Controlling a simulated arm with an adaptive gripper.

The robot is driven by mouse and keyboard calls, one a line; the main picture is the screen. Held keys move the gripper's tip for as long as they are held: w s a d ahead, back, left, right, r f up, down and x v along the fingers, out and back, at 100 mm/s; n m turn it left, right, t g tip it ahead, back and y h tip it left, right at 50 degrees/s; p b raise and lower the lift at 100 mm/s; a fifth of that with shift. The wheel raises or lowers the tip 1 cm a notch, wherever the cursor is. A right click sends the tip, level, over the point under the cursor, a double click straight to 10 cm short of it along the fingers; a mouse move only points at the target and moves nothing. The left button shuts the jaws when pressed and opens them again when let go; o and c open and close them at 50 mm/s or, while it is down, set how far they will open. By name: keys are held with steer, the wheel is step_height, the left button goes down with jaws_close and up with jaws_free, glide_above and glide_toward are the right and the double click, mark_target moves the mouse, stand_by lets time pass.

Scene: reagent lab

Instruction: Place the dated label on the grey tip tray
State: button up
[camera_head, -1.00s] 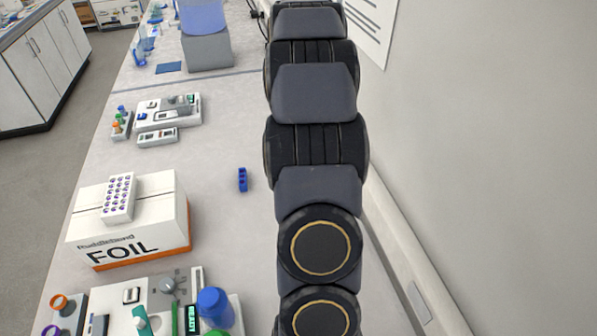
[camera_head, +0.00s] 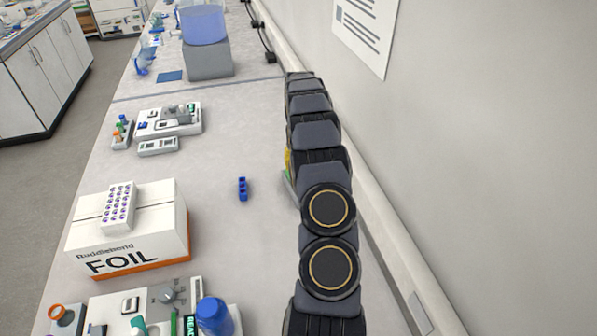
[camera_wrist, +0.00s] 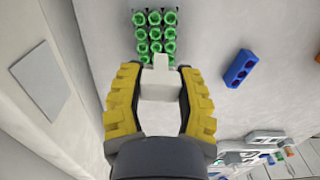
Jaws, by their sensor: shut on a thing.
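My gripper (camera_wrist: 160,78) shows in the wrist view with its two yellow fingers shut on a small white piece (camera_wrist: 162,104), which I take for the dated label. No date can be read on it. Just beyond the fingertips is a holder with rows of green round pieces (camera_wrist: 155,33); little of its body shows, so I cannot tell whether it is the grey tip tray. The white piece overlaps its near edge in the picture; I cannot tell if they touch. In the head view my arm hides the label and most of the gripper.
A blue holed block (camera_head: 243,188) lies on the open bench, also in the wrist view (camera_wrist: 240,68). A FOIL box (camera_head: 130,240) carries a white tray with purple dots (camera_head: 118,207). Instruments (camera_head: 168,120) stand further back. The wall is close on the right.

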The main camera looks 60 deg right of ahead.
steer(key=shift+w+d+f, duration=0.3)
steer(key=shift+d+f, duration=0.25)
steer(key=shift+f, duration=1.75)
steer(key=shift+w+f, duration=0.1)
steer(key=o, duration=0.7)
step_height(320, 180, up, 12)
steer(key=shift+r, duration=0.25)
